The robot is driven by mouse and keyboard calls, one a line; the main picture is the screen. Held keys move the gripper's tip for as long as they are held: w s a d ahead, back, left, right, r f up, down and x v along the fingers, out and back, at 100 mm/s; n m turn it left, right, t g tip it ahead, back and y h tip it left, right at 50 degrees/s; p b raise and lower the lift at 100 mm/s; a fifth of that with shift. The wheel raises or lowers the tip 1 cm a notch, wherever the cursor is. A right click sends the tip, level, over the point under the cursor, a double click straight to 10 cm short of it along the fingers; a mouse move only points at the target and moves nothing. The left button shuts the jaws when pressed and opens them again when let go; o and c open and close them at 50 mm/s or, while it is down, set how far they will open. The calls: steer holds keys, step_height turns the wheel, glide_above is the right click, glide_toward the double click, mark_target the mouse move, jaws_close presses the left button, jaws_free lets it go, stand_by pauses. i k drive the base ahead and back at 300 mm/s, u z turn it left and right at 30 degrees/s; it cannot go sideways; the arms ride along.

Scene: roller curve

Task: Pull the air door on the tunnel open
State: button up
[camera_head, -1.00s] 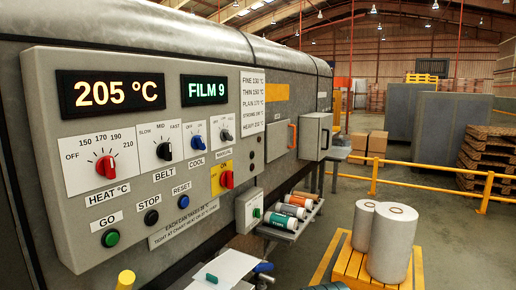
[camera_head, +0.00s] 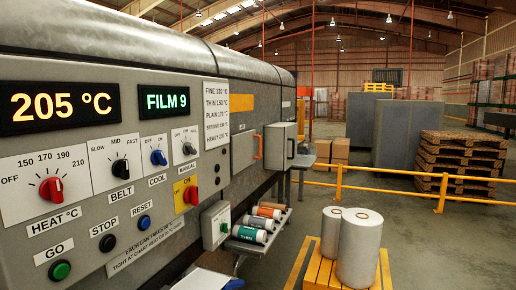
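The tunnel (camera_head: 180,40) is a long grey metal housing running from the left into the distance. On its side is a flat grey door (camera_head: 243,152) with an upright orange handle (camera_head: 258,146) on its right edge. The door looks flush with the side, so it appears shut. No label on it is readable, so I take it as the air door from its handle. My gripper is not in view, and nothing touches the handle.
A grey box (camera_head: 280,146) sticks out just right of the handle. Below are a rack of cans (camera_head: 258,228) and a small box with a green button (camera_head: 215,225). A yellow pallet with film rolls (camera_head: 359,247) stands at lower right, before a yellow rail (camera_head: 400,190). Floor between is open.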

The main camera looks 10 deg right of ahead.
mark_target(243, 144)
steer(key=z, duration=0.7)
steer(key=i, duration=1.2)
steer(key=z, duration=0.65)
steer(key=i, duration=1.55)
steer(key=u, duration=0.95)
steer(key=i, duration=0.8)
steer(key=u, duration=0.45)
